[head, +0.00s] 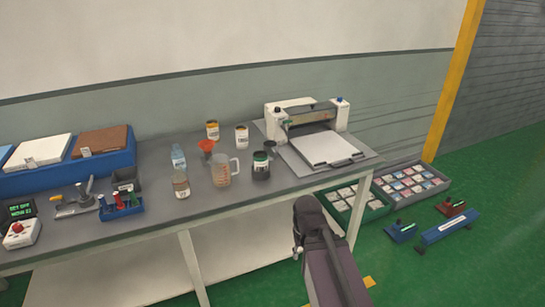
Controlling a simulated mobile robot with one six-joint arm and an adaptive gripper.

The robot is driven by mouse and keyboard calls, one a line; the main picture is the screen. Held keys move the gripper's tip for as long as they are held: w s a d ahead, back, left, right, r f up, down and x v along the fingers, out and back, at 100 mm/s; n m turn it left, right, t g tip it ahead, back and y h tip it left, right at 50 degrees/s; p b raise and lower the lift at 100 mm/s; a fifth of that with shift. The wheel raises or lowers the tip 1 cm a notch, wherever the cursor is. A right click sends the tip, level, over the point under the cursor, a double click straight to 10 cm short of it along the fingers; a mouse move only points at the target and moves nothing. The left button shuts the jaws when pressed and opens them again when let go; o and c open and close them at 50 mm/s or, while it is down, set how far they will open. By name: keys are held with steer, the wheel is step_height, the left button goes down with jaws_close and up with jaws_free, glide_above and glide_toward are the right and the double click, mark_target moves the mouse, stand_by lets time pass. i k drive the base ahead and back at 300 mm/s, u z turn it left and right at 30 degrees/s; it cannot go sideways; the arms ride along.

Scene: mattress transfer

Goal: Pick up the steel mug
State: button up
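No thing on the workbench (215,206) can be told surely as the steel mug at this size. A dark can-like container with a pale label (261,167) stands upright near the front, right of a clear measuring jug (222,171). A small dark grey item (271,149) shows just behind it, partly hidden; I cannot tell its kind. My arm rises from the bottom edge, in front of the bench and right of these items.
A red funnel (206,147), two labelled cans (212,130) (241,136), a clear bottle (178,158) and a brownish jar (181,186) crowd the area. A white machine (326,146) stands right. Crates (412,184) lie on the green floor.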

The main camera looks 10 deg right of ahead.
mark_target(270, 145)
steer(key=u, duration=0.3)
steer(key=i, duration=1.2)
steer(key=z, duration=0.35)
